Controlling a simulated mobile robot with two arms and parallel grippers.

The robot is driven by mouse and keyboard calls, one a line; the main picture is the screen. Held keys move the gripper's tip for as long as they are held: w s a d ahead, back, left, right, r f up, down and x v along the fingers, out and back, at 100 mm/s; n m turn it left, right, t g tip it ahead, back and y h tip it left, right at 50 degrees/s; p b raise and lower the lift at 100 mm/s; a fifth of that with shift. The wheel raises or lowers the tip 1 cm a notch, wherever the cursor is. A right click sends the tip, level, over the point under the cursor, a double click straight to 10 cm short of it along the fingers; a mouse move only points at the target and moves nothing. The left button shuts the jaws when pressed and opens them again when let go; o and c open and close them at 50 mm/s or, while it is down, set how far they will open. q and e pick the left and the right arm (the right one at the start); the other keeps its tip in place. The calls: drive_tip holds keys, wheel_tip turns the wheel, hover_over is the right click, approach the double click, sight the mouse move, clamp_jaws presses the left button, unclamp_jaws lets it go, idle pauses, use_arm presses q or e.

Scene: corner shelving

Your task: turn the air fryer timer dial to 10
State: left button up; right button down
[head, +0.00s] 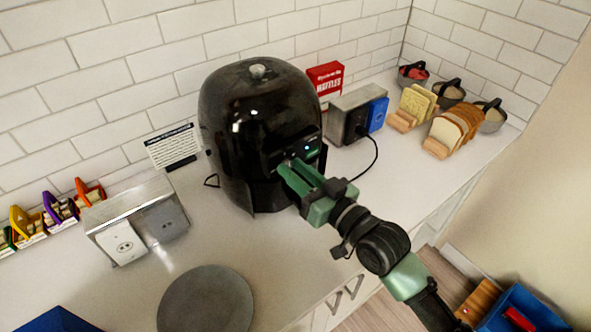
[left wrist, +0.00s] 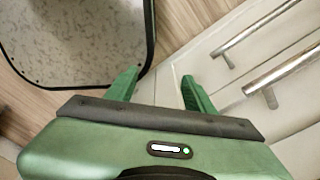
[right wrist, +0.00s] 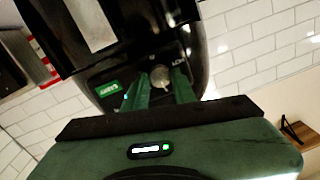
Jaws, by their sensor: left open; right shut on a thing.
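The black, rounded air fryer (head: 255,110) stands on the white counter against the tiled wall. Its front panel has a small lit spot and also shows in the right wrist view (right wrist: 125,60). The silver round timer dial (right wrist: 160,76) sits between the fingertips of my right gripper (right wrist: 162,84). In the head view the right gripper (head: 284,170) is at the front panel, shut on the dial. It covers most of the dial there, and I cannot read the setting. My left gripper (left wrist: 158,82) is open and empty over the floor near white drawers.
A grey plate (head: 206,300) lies on the front counter. Another metal box (head: 350,115) with a cable, a red box (head: 326,78) and bread slices (head: 455,128) stand to the right.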

drive_tip(key=shift+m+p, duration=0.45)
drive_tip(key=shift+m, duration=0.65)
drive_tip(key=m+p, duration=0.1)
drive_tip(key=m, duration=0.2)
drive_tip(key=shift+m, duration=0.3)
drive_tip(key=m+p, duration=0.1)
drive_tip(key=m, duration=0.4)
drive_tip(key=shift+f+m+t, duration=0.1)
drive_tip(key=shift+m+t, duration=0.3)
drive_tip(key=c, duration=1.1)
unclamp_jaws()
drive_tip(key=shift+c, duration=0.2)
drive_tip(key=shift+d, duration=0.1)
